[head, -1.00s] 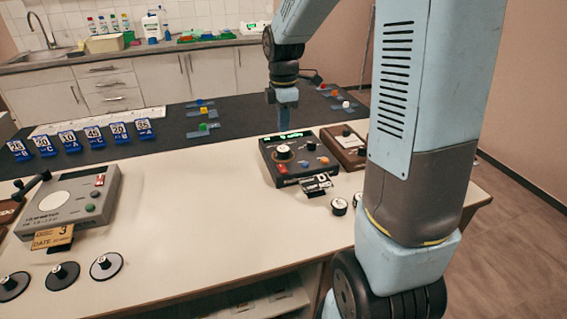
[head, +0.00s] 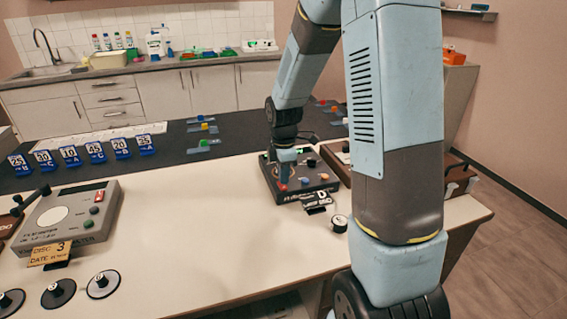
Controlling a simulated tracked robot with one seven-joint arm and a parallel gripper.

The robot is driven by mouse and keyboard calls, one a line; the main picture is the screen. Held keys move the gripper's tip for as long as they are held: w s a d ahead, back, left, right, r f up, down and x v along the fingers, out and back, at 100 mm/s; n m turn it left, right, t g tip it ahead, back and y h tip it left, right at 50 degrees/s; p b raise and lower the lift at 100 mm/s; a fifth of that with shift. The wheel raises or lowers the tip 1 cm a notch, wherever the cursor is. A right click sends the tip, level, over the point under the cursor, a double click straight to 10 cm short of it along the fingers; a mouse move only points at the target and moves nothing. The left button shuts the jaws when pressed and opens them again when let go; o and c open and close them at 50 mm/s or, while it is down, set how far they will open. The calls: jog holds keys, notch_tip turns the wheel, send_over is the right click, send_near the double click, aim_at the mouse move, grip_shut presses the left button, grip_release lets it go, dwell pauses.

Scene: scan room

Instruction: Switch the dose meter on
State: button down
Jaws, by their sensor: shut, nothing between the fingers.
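A black instrument box (head: 318,178) stands on the white bench top, right of the middle, with coloured knobs and a tag marked D (head: 319,198) at its front. My gripper (head: 284,182) is shut and empty, pointing down at the box's front left, at or just above a red switch (head: 281,187). I cannot tell whether it touches. The gripper hides the box's dial and part of its display. A grey instrument (head: 70,215) with a pale round plate, a red and a green button stands at the left. The lettering on both is too small to read surely.
Numbered blue tags (head: 70,156) stand in a row on the dark mat (head: 175,140). Several round discs (head: 103,284) lie at the front left. A small knob (head: 339,223) is in front of the black box. A brown box (head: 337,157) is beside it. The middle bench is clear.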

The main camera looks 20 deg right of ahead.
jog(key=shift+f, duration=0.9)
jog(key=shift+s+f, duration=0.15)
jog(key=shift+w+r, duration=0.2)
jog(key=shift+w, duration=0.6)
jog(key=shift+w+r, duration=0.1)
jog(key=shift+r, duration=0.45)
notch_tip(320, 180, up, 13)
